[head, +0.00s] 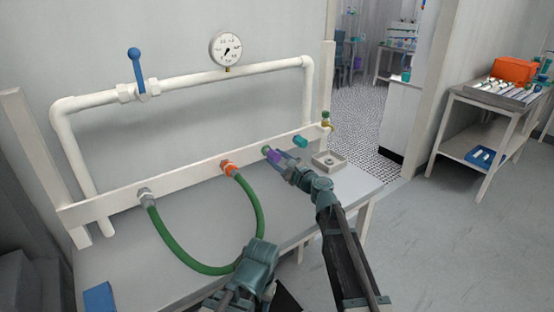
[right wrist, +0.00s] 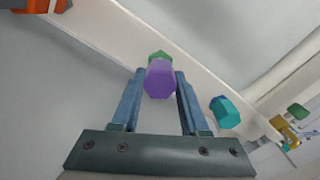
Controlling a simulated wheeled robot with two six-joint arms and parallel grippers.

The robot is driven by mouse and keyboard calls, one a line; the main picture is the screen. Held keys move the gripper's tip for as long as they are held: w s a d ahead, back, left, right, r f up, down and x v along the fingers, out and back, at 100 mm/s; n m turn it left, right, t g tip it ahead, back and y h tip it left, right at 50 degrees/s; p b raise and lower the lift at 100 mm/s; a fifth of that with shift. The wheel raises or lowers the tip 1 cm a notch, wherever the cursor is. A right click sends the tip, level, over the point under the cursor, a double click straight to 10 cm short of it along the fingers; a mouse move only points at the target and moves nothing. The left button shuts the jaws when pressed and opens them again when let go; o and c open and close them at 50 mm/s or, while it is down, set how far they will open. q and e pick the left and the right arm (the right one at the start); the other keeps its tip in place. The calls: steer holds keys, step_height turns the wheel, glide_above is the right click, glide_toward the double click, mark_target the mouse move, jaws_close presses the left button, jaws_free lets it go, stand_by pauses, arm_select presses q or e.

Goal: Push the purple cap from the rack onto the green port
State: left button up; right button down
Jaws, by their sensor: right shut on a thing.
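The purple cap (head: 273,157) is between the fingertips of my right gripper (head: 281,161), which is shut on it. It also shows in the right wrist view (right wrist: 160,80), end towards the camera, between the two blue-grey fingers (right wrist: 160,92). The green port (head: 265,149) on the white rail is directly behind the cap; only its edge (right wrist: 160,56) shows past the cap in the wrist view. The cap is in line with the port and close against it; I cannot tell whether they touch. The rack (head: 329,162) is a small pale block on the bench at the right. My left gripper (head: 257,264) is low in front; its fingers are hidden.
A teal fitting (head: 300,141) is right of the green port. An orange fitting (head: 228,167) with a green hose (head: 256,205) is to the left, and the hose loops to a grey fitting (head: 145,194). A brass tap (head: 326,121) stands at the rail's right end. A blue block (head: 99,297) lies front left.

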steer(key=shift+x, duration=1.1)
steer(key=shift+c, duration=1.7)
jaws_free()
steer(key=shift+s+d, duration=0.1)
steer(key=v, duration=1.3)
steer(key=shift+s+d, duration=0.2)
steer(key=shift+s, duration=0.05)
steer(key=shift+f, duration=0.1)
